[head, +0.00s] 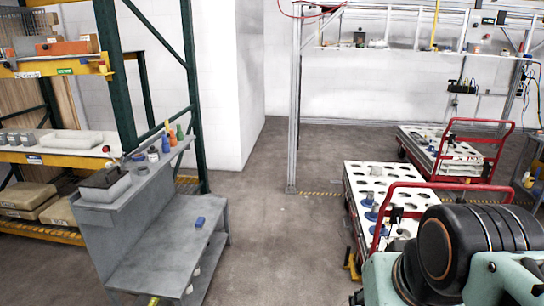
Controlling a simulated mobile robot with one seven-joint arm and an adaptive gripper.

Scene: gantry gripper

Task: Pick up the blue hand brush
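A small blue object (199,222) lies on the lower top of the grey workbench (150,262) at left centre. It may be the blue hand brush, but it is too small to tell for sure. No bristles can be made out. My arm (450,250) fills the bottom right corner, with teal links and a black joint. My gripper does not show in the head view. The arm is well to the right of the workbench and apart from it.
The bench's upper ledge holds a dark-topped grey box (105,183) and several small coloured bottles (172,132). A loaded shelf rack (60,145) stands at left. Two red-handled carts (350,190) (425,150) stand at right. The middle floor (270,225) is clear.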

